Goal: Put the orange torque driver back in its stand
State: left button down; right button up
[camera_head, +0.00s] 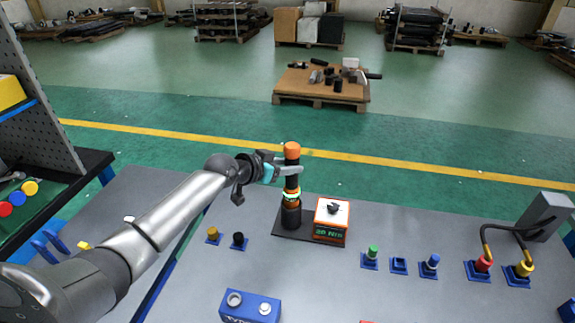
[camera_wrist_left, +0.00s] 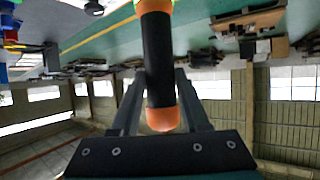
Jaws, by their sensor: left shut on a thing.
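The torque driver (camera_head: 292,183) has a black handle and an orange cap, and stands upright in the head view. My left gripper (camera_head: 288,171) reaches in from the left and is shut on its handle. In the left wrist view the driver (camera_wrist_left: 159,70) runs between the two fingers (camera_wrist_left: 160,88), orange at both ends. The stand is a dark cup (camera_head: 291,216) on a black base plate (camera_head: 285,236). The driver's lower end is in line with the cup, by a lit green ring; I cannot tell how deep it sits. My right gripper is not in view.
A control box with a green display (camera_head: 331,222) sits right of the cup. Small blue holders (camera_head: 370,260) and a cabled device (camera_head: 545,216) stand further right. A blue block (camera_head: 249,307) is near the front. A tool panel (camera_head: 45,90) rises at left.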

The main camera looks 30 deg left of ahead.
pick_arm(q)
jog(key=shift+w+f+b, duration=0.15)
jog(key=shift+f+b, duration=0.6)
jog(key=shift+c, duration=2.1)
grip_release()
jog(key=shift+f, duration=0.1)
jog(key=shift+o, duration=0.5)
jog(key=shift+s+f, duration=0.25)
jog(key=shift+f, duration=0.1)
jog(key=shift+r, duration=0.15)
jog(key=p+v, duration=0.4)
jog(key=v, duration=0.1)
jog(key=shift+w+r, duration=0.1)
